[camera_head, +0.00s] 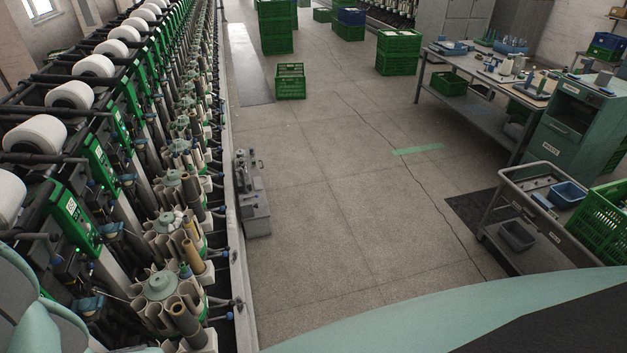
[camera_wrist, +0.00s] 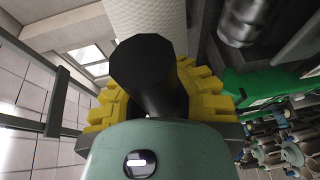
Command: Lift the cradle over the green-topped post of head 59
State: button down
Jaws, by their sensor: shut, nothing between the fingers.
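My gripper (camera_wrist: 160,85) shows in the wrist view, its yellow ribbed fingers on either side of a dark, blunt cylinder-like form. It is shut with nothing held. I cannot tell what the dark form is. A white textured yarn package (camera_wrist: 145,18) is just beyond it at the top. A green part of a winding head (camera_wrist: 255,83) is to the right. In the head view, green head panels (camera_head: 75,215) stand along the winder at left, below white packages (camera_head: 38,135) on black cradle arms. Head numbers are unreadable, so I cannot pick out head 59. The gripper is hidden there.
Round bobbin magazines (camera_head: 160,285) with tubes line the machine front. A grey box-like unit (camera_head: 252,195) stands on the floor beside the rail. A trolley (camera_head: 545,225) and a workbench (camera_head: 470,75) are at right.

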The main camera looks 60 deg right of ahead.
jog(key=shift+s+d+f, duration=0.2)
jog(key=shift+f, duration=0.25)
jog(key=c, duration=1.4)
grip_release()
jog(key=shift+d+f, duration=0.15)
jog(key=shift+d, duration=0.05)
jog(key=o, duration=0.6)
jog(key=shift+a+r, duration=0.15)
jog(key=shift+r, duration=0.05)
jog(key=shift+o, duration=0.2)
jog(key=v, duration=1.2)
jog(key=shift+r, duration=0.2)
